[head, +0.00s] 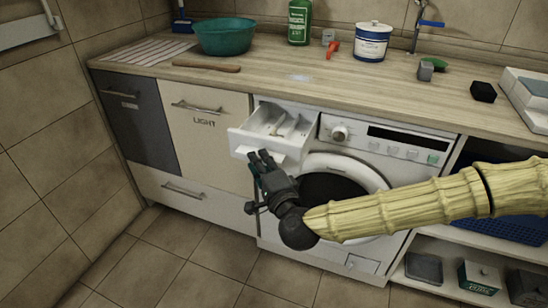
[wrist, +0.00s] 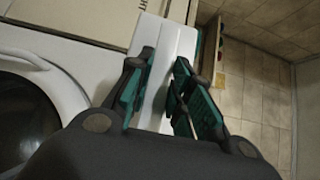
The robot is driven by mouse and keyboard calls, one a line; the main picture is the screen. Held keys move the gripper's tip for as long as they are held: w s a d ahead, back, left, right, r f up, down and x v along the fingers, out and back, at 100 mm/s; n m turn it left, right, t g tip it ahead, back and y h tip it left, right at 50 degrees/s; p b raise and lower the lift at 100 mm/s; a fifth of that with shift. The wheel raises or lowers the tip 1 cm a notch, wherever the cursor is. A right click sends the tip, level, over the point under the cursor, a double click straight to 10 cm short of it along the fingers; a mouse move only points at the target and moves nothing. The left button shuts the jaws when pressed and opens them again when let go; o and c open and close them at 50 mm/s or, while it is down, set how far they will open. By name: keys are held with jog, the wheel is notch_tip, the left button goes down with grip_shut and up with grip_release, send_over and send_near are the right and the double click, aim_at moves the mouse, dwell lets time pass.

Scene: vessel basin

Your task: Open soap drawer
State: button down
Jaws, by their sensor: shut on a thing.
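The white soap drawer (head: 241,140) stands pulled out from the upper left of the washing machine (head: 352,146). Its open top and inner compartments show in the head view. My gripper (head: 262,158) is at the drawer's front, below its top edge, shut on the white front part. In the wrist view the white drawer (wrist: 176,42) runs down between the teal pads of my gripper (wrist: 166,88). The fingers hide the exact contact with the drawer.
The wooden counter (head: 270,80) above bears a teal basin (head: 224,37), a green bottle (head: 300,22) and a white-blue tin (head: 372,42). A beige LIGHT cabinet front (head: 205,140) is left of the drawer. The round washer door (head: 345,165) is right of my gripper. Floor in front is clear.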

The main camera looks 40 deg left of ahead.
jog(key=shift+s+f, duration=0.1)
jog(key=shift+f, duration=0.25)
jog(key=c, duration=1.4)
grip_release()
jog(key=shift+o, duration=0.2)
jog(key=shift+r, duration=0.15)
jog(key=shift+d, duration=0.15)
jog(key=v, duration=1.1)
jog(key=shift+d, duration=0.35)
jog(key=shift+s, duration=0.1)
